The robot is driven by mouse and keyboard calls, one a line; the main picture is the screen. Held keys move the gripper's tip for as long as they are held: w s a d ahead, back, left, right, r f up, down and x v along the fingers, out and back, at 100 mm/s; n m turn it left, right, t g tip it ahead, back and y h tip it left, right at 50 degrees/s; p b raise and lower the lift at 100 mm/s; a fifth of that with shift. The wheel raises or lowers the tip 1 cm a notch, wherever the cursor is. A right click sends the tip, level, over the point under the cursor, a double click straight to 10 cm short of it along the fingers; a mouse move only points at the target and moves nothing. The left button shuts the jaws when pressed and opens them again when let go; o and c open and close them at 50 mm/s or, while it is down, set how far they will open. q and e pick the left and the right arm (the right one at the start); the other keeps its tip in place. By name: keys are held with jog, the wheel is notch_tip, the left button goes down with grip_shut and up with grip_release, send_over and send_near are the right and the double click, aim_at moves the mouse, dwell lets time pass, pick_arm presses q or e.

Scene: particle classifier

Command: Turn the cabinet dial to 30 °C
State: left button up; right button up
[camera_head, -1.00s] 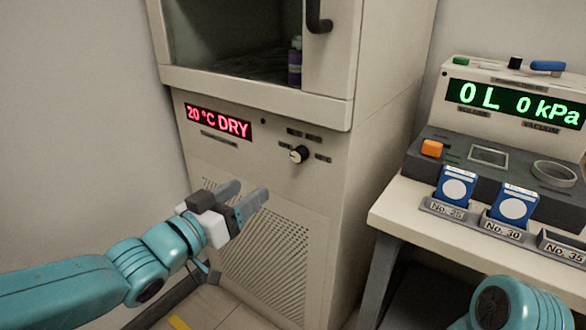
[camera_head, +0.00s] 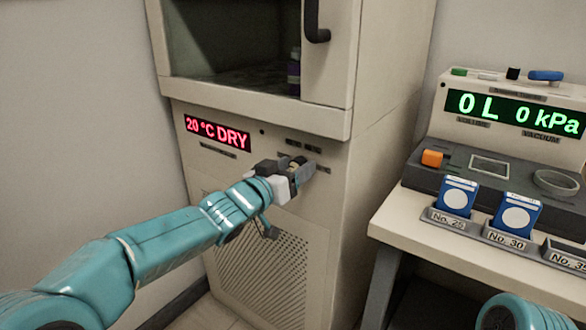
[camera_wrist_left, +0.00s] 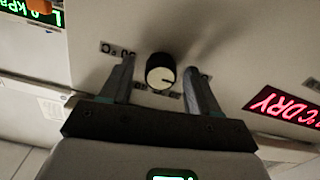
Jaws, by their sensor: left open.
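The cabinet (camera_head: 325,195) is beige, with a red display (camera_head: 217,133) reading "20 °C DRY". The dial (camera_wrist_left: 161,71) is a small black knob with a white face and a dark pointer line, seen in the left wrist view with printed labels around it. In the head view the dial is mostly hidden behind my gripper. My left gripper (camera_head: 299,172) is at the cabinet front by the dial. In the wrist view its open fingers (camera_wrist_left: 160,82) lie on either side of the dial, with a gap on each side. My right gripper is not in view.
To the right a table (camera_head: 390,215) carries a machine with a green display (camera_head: 515,112) reading "0 L 0 kPa", an orange button (camera_head: 432,158) and blue-and-white packs (camera_head: 457,195) in numbered holders. The cabinet's upper compartment has a dark handle (camera_head: 317,22).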

pick_arm(q)
jog(key=c, duration=1)
jog(key=shift+c, duration=0.2)
jog(key=m+b, duration=0.1)
jog(key=m, duration=0.4)
jog(key=shift+f+m, duration=0.1)
jog(key=shift+m, duration=0.3)
jog(key=m+b, duration=0.1)
jog(key=m, duration=0.5)
jog(key=o, duration=1)
